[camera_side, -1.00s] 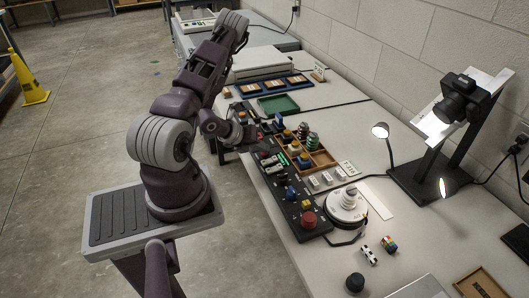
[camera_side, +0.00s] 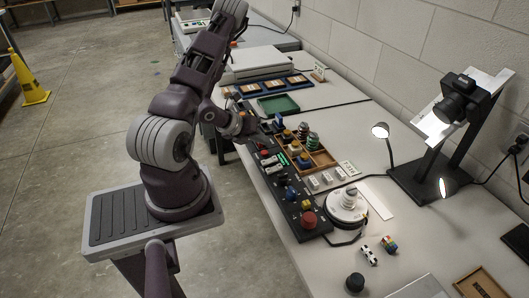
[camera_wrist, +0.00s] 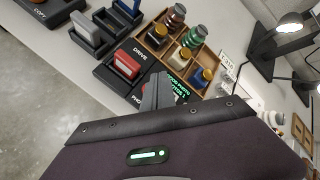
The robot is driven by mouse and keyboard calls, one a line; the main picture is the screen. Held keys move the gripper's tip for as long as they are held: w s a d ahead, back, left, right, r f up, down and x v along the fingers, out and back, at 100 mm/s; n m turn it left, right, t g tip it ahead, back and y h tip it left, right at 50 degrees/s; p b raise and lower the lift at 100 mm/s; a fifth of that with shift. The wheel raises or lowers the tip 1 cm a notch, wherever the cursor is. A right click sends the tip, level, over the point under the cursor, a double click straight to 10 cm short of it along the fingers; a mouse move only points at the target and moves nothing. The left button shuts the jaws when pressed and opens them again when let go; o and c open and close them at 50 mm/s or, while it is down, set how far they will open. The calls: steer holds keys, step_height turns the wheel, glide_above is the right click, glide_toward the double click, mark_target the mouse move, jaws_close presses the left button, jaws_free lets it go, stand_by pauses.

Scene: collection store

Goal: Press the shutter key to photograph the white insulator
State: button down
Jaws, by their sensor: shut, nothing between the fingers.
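The white insulator (camera_side: 349,196) stands upright on a round white turntable (camera_side: 345,212) at the near right end of the black control panel (camera_side: 281,187). The panel carries several coloured keys and a large red button (camera_side: 308,219). I cannot tell which one is the shutter key. My gripper (camera_side: 264,139) is shut and empty over the far end of the panel, well away from the insulator. A label starting "PHO" is partly hidden.
A wooden divided tray (camera_side: 319,160) with jars and spools lies right of the panel. A camera on a stand (camera_side: 458,104) and two lamps (camera_side: 380,131) stand at the right. A green tray (camera_side: 279,104) lies farther back. Small toy-like items lie near the front.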

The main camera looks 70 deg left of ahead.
mark_target(262, 153)
steer(key=shift+r, duration=1.7)
steer(key=w+d+r+n+g+y, duration=0.1)
steer(key=w+d+r+n+y, duration=0.2)
steer(key=r+n, duration=0.45)
steer(key=w+d+r+n, duration=0.3)
steer(key=d+r+n, duration=0.15)
steer(key=r, duration=0.65)
steer(key=s+d+r+n+h, duration=0.1)
steer(key=s+d+r+n, duration=0.1)
steer(key=s+d+n, duration=0.2)
steer(key=s+d+r+n+g+h, duration=0.1)
steer(key=s+d+r+n+h, duration=0.1)
steer(key=s+d, duration=0.6)
steer(key=s+d+r+n+g+h, duration=0.1)
steer(key=s+d+r+n, duration=0.3)
steer(key=d, duration=0.7)
steer(key=s+n, duration=0.2)
steer(key=s, duration=0.1)
steer(key=shift+d+r+n+h, duration=0.2)
steer(key=shift+r+n+h, duration=0.1)
steer(key=shift+h, duration=0.1)
